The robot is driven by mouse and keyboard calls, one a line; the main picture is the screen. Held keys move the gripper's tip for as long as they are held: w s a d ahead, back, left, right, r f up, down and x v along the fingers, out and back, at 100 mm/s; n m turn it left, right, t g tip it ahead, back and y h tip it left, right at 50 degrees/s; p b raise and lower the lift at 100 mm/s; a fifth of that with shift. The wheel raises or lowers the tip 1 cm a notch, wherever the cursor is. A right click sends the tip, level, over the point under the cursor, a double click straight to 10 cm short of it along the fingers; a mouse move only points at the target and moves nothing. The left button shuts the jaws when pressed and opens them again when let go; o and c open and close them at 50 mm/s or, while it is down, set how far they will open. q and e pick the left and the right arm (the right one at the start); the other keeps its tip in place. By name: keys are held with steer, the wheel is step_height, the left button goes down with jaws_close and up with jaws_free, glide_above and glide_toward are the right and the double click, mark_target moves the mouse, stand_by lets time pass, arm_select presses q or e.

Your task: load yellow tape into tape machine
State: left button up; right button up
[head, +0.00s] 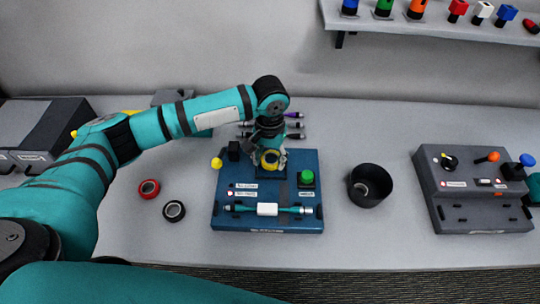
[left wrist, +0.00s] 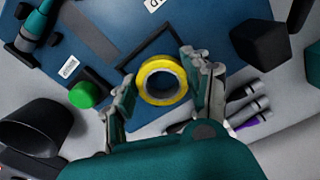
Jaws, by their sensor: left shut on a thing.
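The blue tape machine (head: 290,193) stands on the table in the middle of the head view, with a green button (head: 306,177) and a yellow knob (head: 217,163). My left gripper (head: 270,161) points down over its back part, shut on the yellow tape (left wrist: 146,76). In the left wrist view the ring lies between the two fingers, over a dark square frame on the blue machine. I cannot tell whether the tape touches the machine. My right gripper is out of view.
A red tape roll (head: 149,188) and a black-and-white one (head: 174,211) lie left of the machine. A black round container (head: 366,194) stands to its right. A grey control box (head: 470,190) is farther right. Several dark cable connectors (head: 293,125) lie behind the machine.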

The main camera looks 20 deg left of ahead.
arm_select(q)
steer(key=shift+f, duration=0.35)
steer(key=shift+f, duration=0.25)
steer(key=o, duration=1)
steer(key=shift+o, duration=0.2)
steer(key=shift+r, duration=0.55)
step_height(320, 180, up, 12)
steer(key=b, duration=0.2)
